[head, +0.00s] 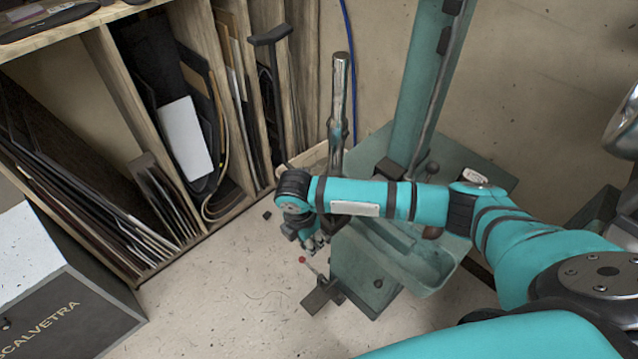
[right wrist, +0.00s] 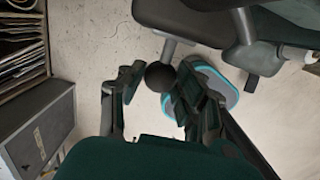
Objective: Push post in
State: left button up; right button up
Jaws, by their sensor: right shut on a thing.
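The teal sole stitcher (head: 362,270) stands against the wall in the head view, with a tall shiny metal post (head: 340,90) upright at its left. My right gripper (head: 314,242) is low beside this machine, under my teal arm, and is partly hidden there. In the right wrist view my right gripper (right wrist: 158,84) is shut with a black ball knob (right wrist: 160,76) between its fingers. The knob sits on the end of a short metal post (right wrist: 168,50) that runs up to a dark part. Finger contact is hard to make out. My left gripper is out of view.
A wooden rack (head: 120,75) with boards and sheets stands at the left. A dark box (head: 65,310) lettered SCALVETRA stands at the lower left. A small red knob (head: 302,260) shows just below my right gripper. The floor between box and machine is clear.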

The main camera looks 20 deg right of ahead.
grip_shut()
jog(key=shift+w+d+p, duration=0.15)
jog(key=shift+w+d, duration=0.15)
jog(key=shift+d, duration=0.5)
jog(key=shift+w+d+p, duration=0.15)
jog(key=shift+w+d, duration=0.1)
jog(key=shift+d, duration=0.55)
jog(key=shift+w+d, duration=0.3)
jog(key=shift+d, duration=0.5)
jog(key=shift+w+d, duration=0.3)
jog(key=shift+d, duration=0.55)
jog(key=shift+w+d, duration=0.3)
jog(key=shift+d, duration=0.5)
jog(key=shift+w+d, duration=0.3)
jog(key=shift+d, duration=0.45)
jog(key=shift+w+d, duration=0.25)
jog(key=shift+d, duration=0.45)
jog(key=shift+w+d, duration=0.3)
jog(key=shift+d, duration=0.55)
jog(key=shift+w+d, duration=0.35)
jog(key=shift+d, duration=0.55)
jog(key=shift+w+d, duration=0.3)
jog(key=shift+d, duration=0.55)
jog(key=o, duration=1.1)
grip_release()
jog(key=shift+o, duration=0.2)
